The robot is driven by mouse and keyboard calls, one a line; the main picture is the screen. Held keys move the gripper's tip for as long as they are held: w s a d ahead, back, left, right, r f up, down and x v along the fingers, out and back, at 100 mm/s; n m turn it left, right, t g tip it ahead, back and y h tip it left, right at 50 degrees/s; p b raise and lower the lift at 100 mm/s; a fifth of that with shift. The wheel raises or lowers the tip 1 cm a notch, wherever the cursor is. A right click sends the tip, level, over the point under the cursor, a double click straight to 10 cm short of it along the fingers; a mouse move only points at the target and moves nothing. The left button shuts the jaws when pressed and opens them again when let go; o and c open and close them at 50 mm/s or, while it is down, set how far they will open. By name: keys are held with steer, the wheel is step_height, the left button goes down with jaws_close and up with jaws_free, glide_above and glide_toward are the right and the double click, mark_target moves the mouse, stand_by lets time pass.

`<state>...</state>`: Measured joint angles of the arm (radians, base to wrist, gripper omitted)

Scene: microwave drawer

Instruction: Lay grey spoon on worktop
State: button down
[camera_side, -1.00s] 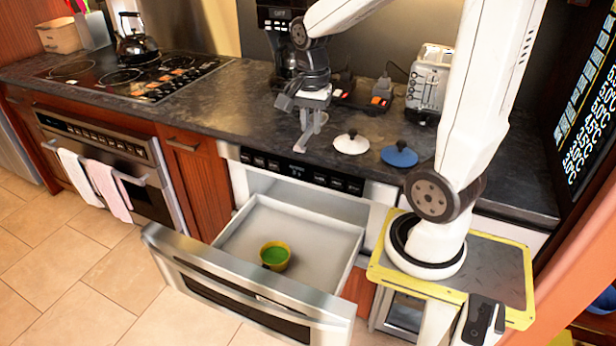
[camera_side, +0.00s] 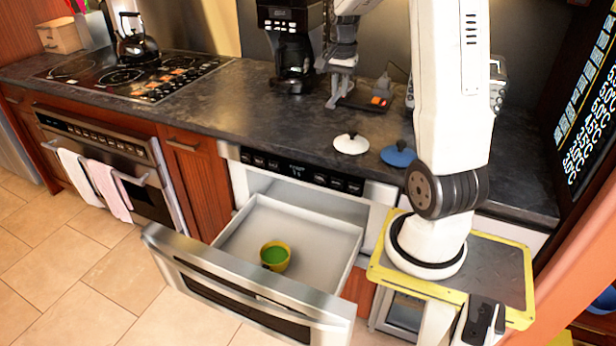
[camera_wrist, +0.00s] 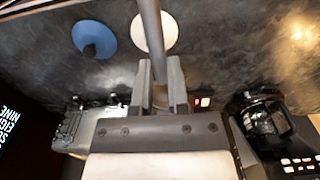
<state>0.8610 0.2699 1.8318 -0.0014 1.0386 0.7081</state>
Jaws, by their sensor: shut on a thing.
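My gripper (camera_side: 337,95) is above the dark worktop (camera_side: 235,110), towards the back, just right of the coffee maker. In the wrist view my gripper (camera_wrist: 160,85) is shut on the grey spoon (camera_wrist: 151,28). Its slim grey handle runs from between the fingers to the top edge of the picture, so its far end is out of view there. In the side view I cannot clearly tell the spoon from the fingers, nor whether it touches the worktop.
A white lid (camera_side: 351,143) and a blue lid (camera_side: 398,154) lie on the worktop. The coffee maker (camera_side: 290,50) stands at the back, and a toaster (camera_wrist: 95,130) shows in the wrist view. The open drawer (camera_side: 235,235) holds a yellow-green cup (camera_side: 275,256). The worktop's middle is clear.

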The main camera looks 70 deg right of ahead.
steer(key=shift+f, duration=2.6)
glide_above(316, 132)
steer(key=a, duration=0.1)
steer(key=f, duration=0.8)
steer(key=shift+s+f, duration=0.25)
steer(key=shift+s, duration=0.15)
steer(key=shift+w+d+f, duration=0.25)
steer(key=shift+f, duration=0.15)
steer(key=shift+w+d+f, duration=0.15)
steer(key=shift+w+f, duration=0.05)
steer(key=shift+f, duration=1.6)
steer(key=shift+f, duration=0.2)
